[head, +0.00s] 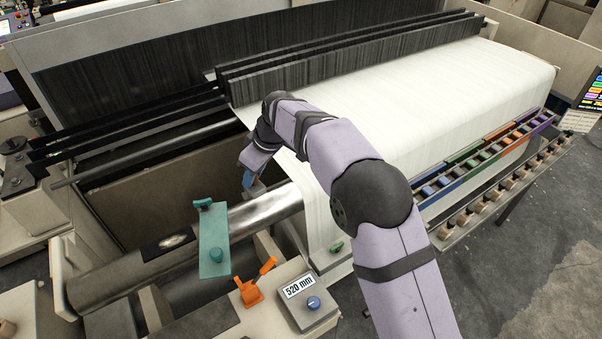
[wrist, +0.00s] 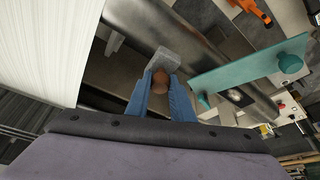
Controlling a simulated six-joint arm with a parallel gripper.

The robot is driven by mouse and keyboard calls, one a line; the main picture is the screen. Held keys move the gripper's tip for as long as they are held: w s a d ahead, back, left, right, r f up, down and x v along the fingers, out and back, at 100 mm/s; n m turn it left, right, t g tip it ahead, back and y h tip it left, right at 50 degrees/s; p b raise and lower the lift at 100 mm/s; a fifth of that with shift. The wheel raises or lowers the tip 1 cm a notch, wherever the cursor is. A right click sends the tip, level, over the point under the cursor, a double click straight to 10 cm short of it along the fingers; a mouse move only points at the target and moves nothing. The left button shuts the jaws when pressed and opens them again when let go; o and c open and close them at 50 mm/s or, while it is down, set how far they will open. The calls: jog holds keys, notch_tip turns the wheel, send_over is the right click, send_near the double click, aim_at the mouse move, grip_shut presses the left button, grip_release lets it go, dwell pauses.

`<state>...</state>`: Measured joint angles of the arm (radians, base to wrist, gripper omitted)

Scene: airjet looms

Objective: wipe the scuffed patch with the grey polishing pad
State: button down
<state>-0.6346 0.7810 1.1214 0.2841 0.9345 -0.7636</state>
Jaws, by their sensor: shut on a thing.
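My gripper (wrist: 162,98) has blue fingers shut on the brown knob of the grey polishing pad (wrist: 164,63). The scuffed patch (head: 171,241) is a pale, shiny smear in a dark area on the roller, left of the teal bracket (head: 214,242). It also shows in the wrist view (wrist: 235,96), beyond the teal bracket. The pad is well apart from the patch.
The teal bracket with its knobs stands across the roller between my gripper and the patch. An orange lever (head: 252,290) and a control box reading 520 mm (head: 302,300) are in front. White cloth (head: 400,100) lies at the right, dark loom frames (head: 150,95) behind.

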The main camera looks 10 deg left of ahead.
jog(key=shift+m+t, duration=0.3)
jog(key=shift+m, duration=0.3)
jog(key=s+a+r, duration=0.1)
jog(key=s+a, duration=0.1)
jog(key=a, duration=0.1)
jog(key=s+a+r, duration=0.1)
jog(key=s+a, duration=0.2)
jog(key=a, duration=0.1)
jog(key=s+a+r+p, duration=0.1)
jog(key=s+a, duration=0.2)
jog(key=a, duration=0.1)
jog(key=shift+s+a, duration=0.15)
jog(key=shift+s, duration=0.1)
jog(key=s+a+m+t+h, duration=0.1)
jog(key=s+a+m, duration=0.3)
jog(key=s+a, duration=0.3)
jog(key=shift+s+r+b, duration=0.25)
jog(key=shift+s+b, duration=0.15)
jog(key=shift+s, duration=0.1)
jog(key=shift+a+f, duration=0.1)
jog(key=shift+f, duration=0.05)
notch_tip(320, 180, down, 6)
jog(key=b, duration=0.7)
jog(key=shift+f+b, duration=0.65)
jog(key=shift+f, duration=0.15)
